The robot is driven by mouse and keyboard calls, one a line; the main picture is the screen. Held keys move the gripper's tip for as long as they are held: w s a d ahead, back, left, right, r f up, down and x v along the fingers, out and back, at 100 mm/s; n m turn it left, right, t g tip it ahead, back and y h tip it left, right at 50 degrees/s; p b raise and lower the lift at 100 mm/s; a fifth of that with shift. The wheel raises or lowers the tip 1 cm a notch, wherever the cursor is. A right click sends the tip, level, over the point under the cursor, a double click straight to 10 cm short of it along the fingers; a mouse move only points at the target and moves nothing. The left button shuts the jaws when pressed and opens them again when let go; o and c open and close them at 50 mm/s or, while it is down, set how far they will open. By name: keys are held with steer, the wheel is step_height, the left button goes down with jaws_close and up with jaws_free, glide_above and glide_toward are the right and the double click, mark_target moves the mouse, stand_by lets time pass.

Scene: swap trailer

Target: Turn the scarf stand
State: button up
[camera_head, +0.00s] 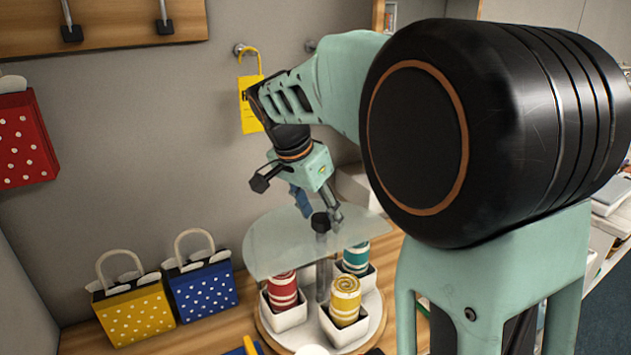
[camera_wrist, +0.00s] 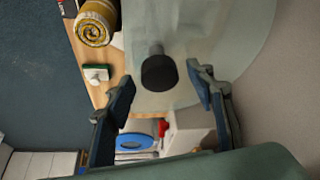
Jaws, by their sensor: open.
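The scarf stand has a round base (camera_head: 268,330), a central post and a clear glass top plate (camera_head: 275,245) with a black knob (camera_head: 320,222). White square cups on the base hold rolled scarves: red (camera_head: 284,290), teal (camera_head: 356,257) and yellow (camera_head: 346,298). My gripper (camera_head: 318,212) is open, pointing down at the knob. In the wrist view the knob (camera_wrist: 159,72) lies between and just ahead of the two fingertips. I cannot tell whether a finger touches it. The yellow scarf (camera_wrist: 96,24) also shows there. Part of the stand's right side is hidden behind my arm.
Yellow (camera_head: 137,312) and blue (camera_head: 203,290) dotted bags stand left of the stand on the wooden counter (camera_head: 205,335). A red dotted bag (camera_head: 22,140) is at the far left. A yellow tag (camera_head: 250,103) hangs on the wall behind my gripper.

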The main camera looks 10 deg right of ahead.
steer(key=n, duration=0.2)
steer(key=n+t+y+p, duration=0.1)
steer(key=n, duration=0.1)
steer(key=shift+s+d+r+n+y, duration=0.1)
steer(key=shift+d+n+y, duration=0.05)
steer(key=shift+n+y, duration=0.2)
steer(key=v, duration=1)
steer(key=shift+s+r, duration=0.25)
